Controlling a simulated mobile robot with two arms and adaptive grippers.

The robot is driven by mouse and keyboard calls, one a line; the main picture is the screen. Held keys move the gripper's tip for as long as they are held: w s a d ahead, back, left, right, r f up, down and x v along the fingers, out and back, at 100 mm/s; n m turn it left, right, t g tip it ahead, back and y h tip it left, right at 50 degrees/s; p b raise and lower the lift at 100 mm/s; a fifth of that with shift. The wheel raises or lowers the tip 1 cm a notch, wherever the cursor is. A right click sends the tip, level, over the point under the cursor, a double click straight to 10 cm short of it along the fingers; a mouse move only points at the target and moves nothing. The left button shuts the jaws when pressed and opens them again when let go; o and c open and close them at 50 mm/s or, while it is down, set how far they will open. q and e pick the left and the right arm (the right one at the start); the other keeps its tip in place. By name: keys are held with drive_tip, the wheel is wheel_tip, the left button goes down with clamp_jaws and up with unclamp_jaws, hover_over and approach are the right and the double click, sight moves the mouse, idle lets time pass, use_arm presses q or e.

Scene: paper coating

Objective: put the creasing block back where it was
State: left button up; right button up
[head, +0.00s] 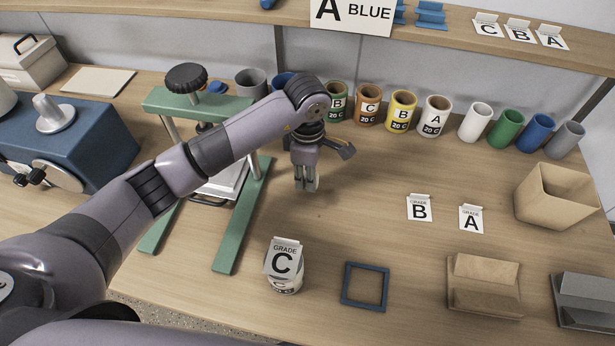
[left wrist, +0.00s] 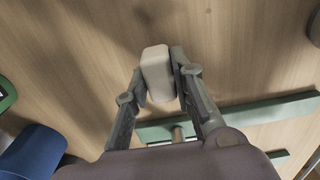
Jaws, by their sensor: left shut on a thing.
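The creasing block (left wrist: 156,72) is a small pale beige block with rounded edges. In the left wrist view it sits between the two fingertips of my left gripper (left wrist: 161,82), which is shut on it. In the head view my left gripper (head: 306,186) points down over the wooden table, right of the green press frame. There the block is mostly hidden by the fingers. I cannot tell the exact gap between block and table. My right gripper is not in view.
The green press (head: 198,105) stands left of the gripper, and a row of cups (head: 402,111) stands behind. A tin with a C card (head: 284,262), a blue square frame (head: 365,286) and a cardboard stand (head: 484,286) are in front. Table right of the gripper is clear up to cards (head: 419,207).

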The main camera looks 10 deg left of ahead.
use_arm(q)
wheel_tip(320, 180, down, 2)
drive_tip(key=shift+f, duration=0.25)
drive_tip(key=o, duration=1)
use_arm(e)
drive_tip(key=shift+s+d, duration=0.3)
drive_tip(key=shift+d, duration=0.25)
use_arm(q)
drive_tip(key=shift+r, duration=0.2)
wheel_tip(320, 180, up, 11)
drive_tip(key=b, duration=0.2)
drive_tip(key=shift+r+b, duration=0.1)
drive_tip(key=shift+b, duration=0.25)
drive_tip(key=shift+r, duration=0.45)
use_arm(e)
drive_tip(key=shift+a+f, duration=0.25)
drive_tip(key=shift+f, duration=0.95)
